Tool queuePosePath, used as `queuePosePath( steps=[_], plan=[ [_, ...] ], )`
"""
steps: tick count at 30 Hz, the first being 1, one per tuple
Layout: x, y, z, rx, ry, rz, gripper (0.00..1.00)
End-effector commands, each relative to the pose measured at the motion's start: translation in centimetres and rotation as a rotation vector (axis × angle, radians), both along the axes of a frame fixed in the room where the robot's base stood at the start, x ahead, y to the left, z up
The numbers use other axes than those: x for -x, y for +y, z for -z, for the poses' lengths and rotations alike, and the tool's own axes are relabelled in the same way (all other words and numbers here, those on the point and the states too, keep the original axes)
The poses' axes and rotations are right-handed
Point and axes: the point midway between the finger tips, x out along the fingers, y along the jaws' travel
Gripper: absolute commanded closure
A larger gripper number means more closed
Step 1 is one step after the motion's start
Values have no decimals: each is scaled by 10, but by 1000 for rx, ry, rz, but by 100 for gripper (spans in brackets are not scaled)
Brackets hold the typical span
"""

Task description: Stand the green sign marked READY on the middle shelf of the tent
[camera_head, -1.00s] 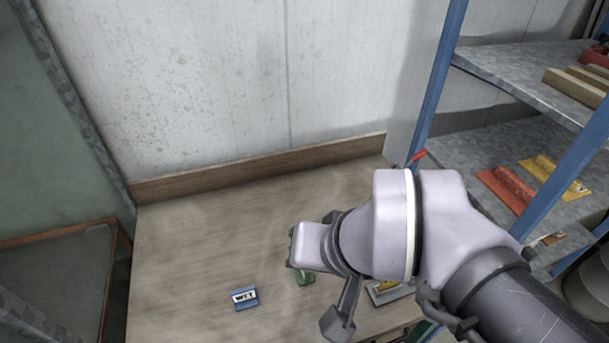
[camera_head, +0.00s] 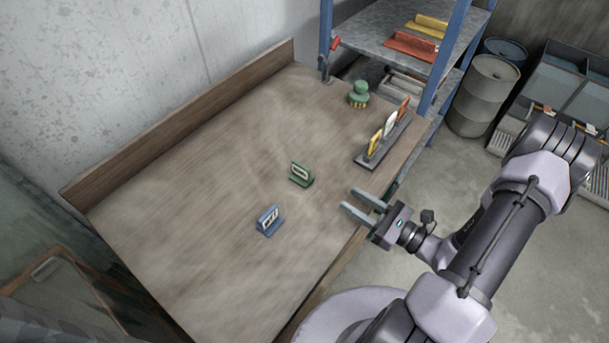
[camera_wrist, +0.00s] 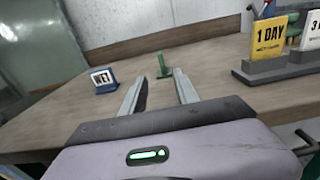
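The green sign (camera_head: 301,174) stands upright on the wooden table, its pale label too small to read in the head view. In the wrist view the green sign (camera_wrist: 163,67) shows nearly edge-on, beyond and between my fingertips. My gripper (camera_head: 354,203) is open and empty at the table's right edge, apart from the sign; its two fingers also show in the wrist view (camera_wrist: 158,82). A blue sign marked WET (camera_wrist: 104,79) stands left of the green one; it also shows in the head view (camera_head: 269,221). I cannot make out the tent's middle shelf for certain.
A grey rack (camera_head: 388,145) holds yellow, white and orange signs at the table's right edge; the yellow one (camera_wrist: 269,37) reads 1 DAY. A green brush-like object (camera_head: 358,94) stands behind it. Blue-post shelving (camera_head: 383,45) is behind. The table's left half (camera_head: 170,230) is clear.

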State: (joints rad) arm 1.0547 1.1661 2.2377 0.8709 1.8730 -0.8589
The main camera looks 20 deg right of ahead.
Motion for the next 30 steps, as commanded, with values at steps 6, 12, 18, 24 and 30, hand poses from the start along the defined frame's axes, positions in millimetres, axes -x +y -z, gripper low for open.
queuePosePath(
  steps=[6, 12, 18, 24, 30],
  plan=[
    [-35, 28, 2, -1, 1, -7, 64],
    [-68, 52, 1, 0, 0, -10, 64],
    [-91, 68, 0, 0, 0, -7, 64],
    [-114, 85, -3, 1, -2, -10, 64],
    [-137, 101, -5, 0, 0, -7, 64]
  ],
)
